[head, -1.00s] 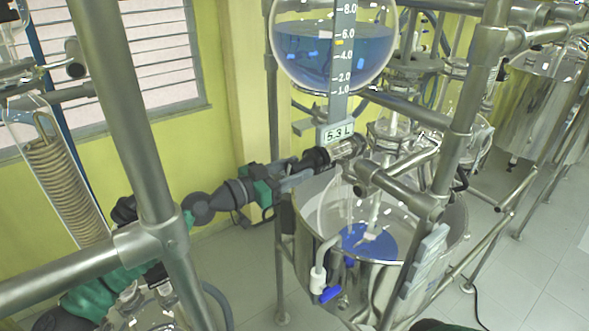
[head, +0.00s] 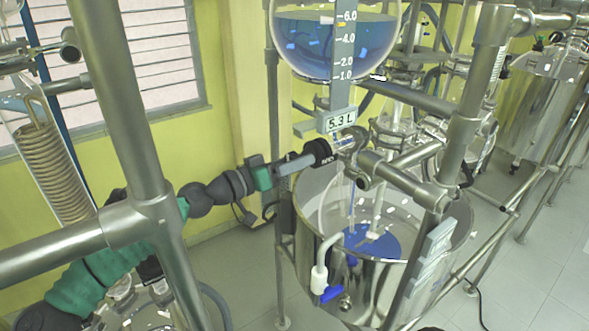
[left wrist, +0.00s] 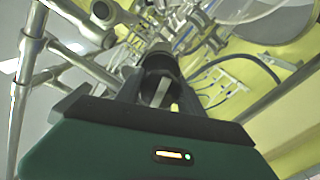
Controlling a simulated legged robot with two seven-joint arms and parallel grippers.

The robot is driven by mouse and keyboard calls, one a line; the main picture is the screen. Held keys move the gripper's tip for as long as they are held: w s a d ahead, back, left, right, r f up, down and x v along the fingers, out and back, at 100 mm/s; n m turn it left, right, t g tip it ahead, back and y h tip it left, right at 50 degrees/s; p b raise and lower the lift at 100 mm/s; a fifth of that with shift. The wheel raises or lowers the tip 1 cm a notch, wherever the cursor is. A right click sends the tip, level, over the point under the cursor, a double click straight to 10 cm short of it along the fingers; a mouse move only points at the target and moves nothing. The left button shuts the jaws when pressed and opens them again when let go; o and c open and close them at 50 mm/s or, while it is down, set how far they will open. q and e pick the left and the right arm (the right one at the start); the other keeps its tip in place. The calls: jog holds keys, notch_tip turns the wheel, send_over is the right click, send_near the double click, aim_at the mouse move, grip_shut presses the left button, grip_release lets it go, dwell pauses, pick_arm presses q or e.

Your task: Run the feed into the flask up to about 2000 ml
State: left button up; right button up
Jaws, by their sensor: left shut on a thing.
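The round glass feed vessel (head: 300,45) holds blue liquid beside a numbered scale; a display plate (head: 340,121) under it reads 5.3 L. My left gripper (head: 318,154) is shut on the tap handle (head: 328,150) below the feed vessel. In the left wrist view the gripper (left wrist: 160,78) closes around a dark part, much of it hidden by the fingers. Below, the glass flask (head: 326,212) sits in a steel pot (head: 455,240), with blue liquid (head: 372,240) low inside. A thin blue line runs down inside the flask. I cannot read a level on the flask. My right gripper is out of view.
Steel frame tubes (head: 130,100) cross close in front at left, and another post (head: 470,110) stands right of the pot. A blue-handled drain valve (head: 331,294) hangs at the pot's front. Glass with a coil (head: 50,170) stands at left.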

pick_arm(q)
jog(key=n+b, duration=0.1)
jog(key=n, duration=0.1)
jog(key=n+b, duration=0.1)
jog(key=n, duration=0.2)
jog(key=shift+w+a+r+n, duration=0.1)
jog(key=shift+r+n, duration=0.05)
jog(key=shift+n, duration=0.15)
jog(key=n+b, duration=0.1)
jog(key=n, duration=0.4)
jog(key=shift+n, duration=0.4)
jog(key=o, duration=1.4)
jog(key=shift+w+d+f, duration=0.2)
jog(key=shift+w, duration=0.05)
jog(key=shift+s, duration=0.1)
